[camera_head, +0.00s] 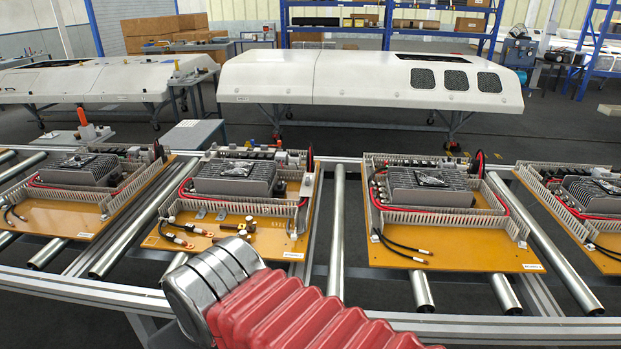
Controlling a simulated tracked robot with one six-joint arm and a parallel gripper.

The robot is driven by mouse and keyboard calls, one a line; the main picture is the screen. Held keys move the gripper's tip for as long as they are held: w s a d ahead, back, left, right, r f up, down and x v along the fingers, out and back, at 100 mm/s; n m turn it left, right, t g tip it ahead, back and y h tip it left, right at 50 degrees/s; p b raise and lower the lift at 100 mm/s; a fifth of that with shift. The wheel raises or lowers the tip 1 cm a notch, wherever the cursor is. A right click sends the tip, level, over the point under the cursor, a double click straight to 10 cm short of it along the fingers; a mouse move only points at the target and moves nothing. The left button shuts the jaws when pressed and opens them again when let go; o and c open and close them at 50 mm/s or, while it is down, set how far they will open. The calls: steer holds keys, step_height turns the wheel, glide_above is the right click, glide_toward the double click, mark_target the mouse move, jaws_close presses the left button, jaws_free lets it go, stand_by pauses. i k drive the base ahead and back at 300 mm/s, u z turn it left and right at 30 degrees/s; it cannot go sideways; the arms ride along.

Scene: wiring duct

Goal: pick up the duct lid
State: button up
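Grey slotted wiring ducts run along the edges of the orange boards. One duct (447,217) lies across the front of the components on the board right of centre, and its slots show. On the board left of centre, another duct (238,207) runs in front of the grey finned unit. I cannot pick out a separate duct lid for sure at this size. My arm, with a red ribbed sleeve and a silver segmented part, reaches in from the bottom centre. No gripper fingers show.
The orange boards (470,250) rest on a roller conveyor (336,240) with a metal front rail. Black and red cables lie on them. Behind stand a long white housing (370,80) on a wheeled stand, a small grey table (190,133) and blue shelves (388,30).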

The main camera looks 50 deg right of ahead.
mark_target(308, 181)
steer(key=z, duration=0.4)
steer(key=i, duration=0.5)
steer(key=z, duration=0.7)
steer(key=i, duration=0.6)
steer(key=z, duration=0.35)
